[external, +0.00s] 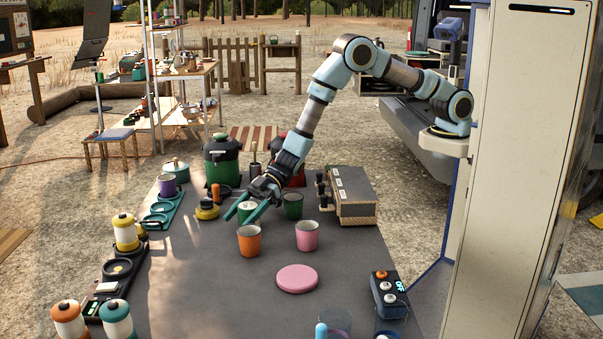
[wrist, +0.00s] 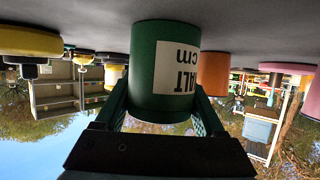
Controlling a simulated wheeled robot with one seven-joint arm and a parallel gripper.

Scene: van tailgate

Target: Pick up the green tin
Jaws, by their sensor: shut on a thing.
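The green tin (external: 246,208) is a small cylinder at the far middle of the grey table (external: 190,290). In the wrist view, which is upside down, the green tin (wrist: 150,70) fills the middle and bears a white label with dark letters. My gripper (external: 243,215) reaches down from the upper right with teal fingers on either side of the tin. In the wrist view my gripper (wrist: 160,108) is shut on it, with a finger at each side. The tin appears upright and at or close to the tabletop; I cannot tell whether it touches.
A green cup (external: 292,205) stands just right of the tin. An orange cup (external: 249,240) and a pink cup (external: 307,235) stand nearer. A yellow-and-black round item (external: 207,210) is close on the left. The table's near middle is mostly clear around a pink disc (external: 297,279).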

